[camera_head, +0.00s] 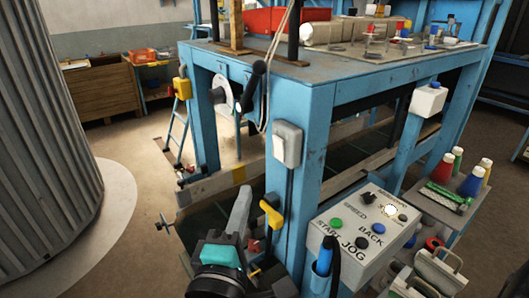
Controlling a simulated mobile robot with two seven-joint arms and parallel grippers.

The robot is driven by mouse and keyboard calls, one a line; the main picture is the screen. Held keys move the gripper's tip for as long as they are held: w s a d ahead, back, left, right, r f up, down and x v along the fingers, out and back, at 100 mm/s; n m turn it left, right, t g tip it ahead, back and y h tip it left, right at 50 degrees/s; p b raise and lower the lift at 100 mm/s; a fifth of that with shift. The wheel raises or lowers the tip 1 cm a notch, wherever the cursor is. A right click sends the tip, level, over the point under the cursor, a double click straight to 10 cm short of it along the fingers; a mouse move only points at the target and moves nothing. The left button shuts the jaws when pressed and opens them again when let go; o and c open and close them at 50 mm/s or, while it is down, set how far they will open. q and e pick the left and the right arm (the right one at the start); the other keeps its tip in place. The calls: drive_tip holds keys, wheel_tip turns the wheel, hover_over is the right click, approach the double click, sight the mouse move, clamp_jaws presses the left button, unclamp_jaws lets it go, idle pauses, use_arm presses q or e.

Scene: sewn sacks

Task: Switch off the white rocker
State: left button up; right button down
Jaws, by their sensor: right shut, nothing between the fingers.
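A grey-white switch box (287,144) is fixed to the front blue leg of the machine, with a paler plate on its face that looks like the white rocker (280,148). The rocker's tilt is too small to make out. My right gripper (243,192) comes up from the bottom of the view, left of and below the box. It is shut and empty, with its tip pointing up, and appears apart from the box. My left gripper does not show.
A control panel (345,246) with coloured buttons and labels stands right of the leg. A yellow handle (271,214) sticks out just right of my right gripper. A black lever (254,86) hangs above. A white box with a blue button (428,99) is on the far leg.

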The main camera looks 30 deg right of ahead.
drive_tip(key=shift+w+d, duration=0.1)
drive_tip(key=shift+d, duration=0.05)
approach(276, 143)
drive_tip(key=w, duration=0.4)
drive_tip(key=shift+w+d+r+p, duration=0.2)
drive_tip(key=shift+d+p, duration=0.1)
drive_tip(key=shift+d, duration=0.65)
drive_tip(key=shift+w+d+r+p, duration=0.15)
drive_tip(key=shift+d+p, duration=0.1)
drive_tip(key=shift+d, duration=0.65)
drive_tip(key=shift+d+r+p, duration=0.2)
drive_tip(key=shift+r+p, duration=0.05)
drive_tip(key=shift+p, duration=0.45)
drive_tip(key=shift+f, duration=0.15)
drive_tip(key=shift+y, duration=0.3)
